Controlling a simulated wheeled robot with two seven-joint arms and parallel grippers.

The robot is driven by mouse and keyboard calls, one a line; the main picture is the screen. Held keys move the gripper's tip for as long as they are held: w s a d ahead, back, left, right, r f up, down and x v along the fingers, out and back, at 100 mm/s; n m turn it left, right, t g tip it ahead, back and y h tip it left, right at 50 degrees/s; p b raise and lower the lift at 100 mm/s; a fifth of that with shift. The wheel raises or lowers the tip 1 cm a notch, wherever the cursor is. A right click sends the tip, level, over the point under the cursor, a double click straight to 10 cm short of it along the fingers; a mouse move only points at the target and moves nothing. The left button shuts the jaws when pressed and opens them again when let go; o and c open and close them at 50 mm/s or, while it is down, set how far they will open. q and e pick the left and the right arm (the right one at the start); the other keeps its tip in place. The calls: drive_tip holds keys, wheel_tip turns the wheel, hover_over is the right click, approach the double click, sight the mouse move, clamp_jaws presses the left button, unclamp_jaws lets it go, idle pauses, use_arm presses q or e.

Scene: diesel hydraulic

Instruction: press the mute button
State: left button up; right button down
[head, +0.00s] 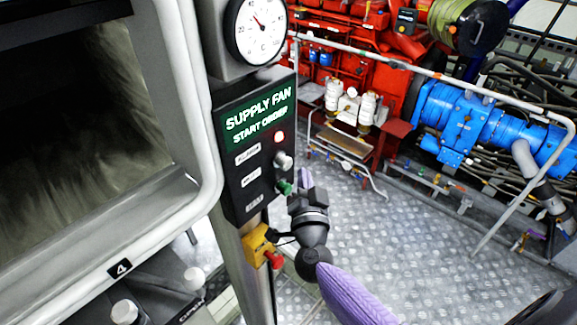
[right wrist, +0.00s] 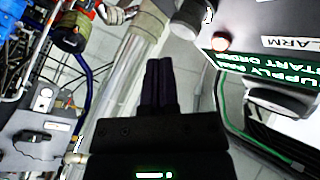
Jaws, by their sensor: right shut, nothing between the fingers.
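A black control panel (head: 238,108) with a green sign reading "SUPPLY FAN START ORDER" stands left of my right gripper (head: 306,181) in the head view. A lit red lamp (head: 279,137) is at its upper right, with a grey knob-like button (head: 284,161) and a green button (head: 285,187) below. My right gripper is shut and empty, close to the green button; contact is unclear. In the right wrist view its fingers (right wrist: 157,72) point up, left of the panel's red lamp (right wrist: 221,42).
A yellow box (head: 258,245) with a red button is just below the panel. A round gauge (head: 256,30) is above it. A large framed window (head: 85,110) fills the left. Handrails, red machinery and a blue pump (head: 460,120) lie behind, beyond open metal floor.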

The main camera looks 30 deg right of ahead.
drive_tip(key=shift+w+a, duration=0.2)
drive_tip(key=shift+w, duration=0.35)
drive_tip(key=shift+w, duration=0.1)
idle(1.6)
drive_tip(key=shift+w+a, duration=0.2)
drive_tip(key=shift+w, duration=0.05)
drive_tip(key=shift+w+a, duration=0.15)
drive_tip(key=shift+w, duration=0.3)
idle(0.7)
drive_tip(key=shift+r, duration=0.1)
drive_tip(key=shift+s+d+p, duration=0.35)
drive_tip(key=shift+s+p, duration=0.15)
drive_tip(key=shift+s, duration=0.35)
drive_tip(key=shift+s+d+p, duration=0.3)
drive_tip(key=shift+s, duration=0.45)
drive_tip(key=shift+s+d+p, duration=0.3)
drive_tip(key=shift+s+d, duration=0.05)
drive_tip(key=shift+s, duration=0.45)
drive_tip(key=shift+s+d+p, duration=0.3)
drive_tip(key=shift+s, duration=0.45)
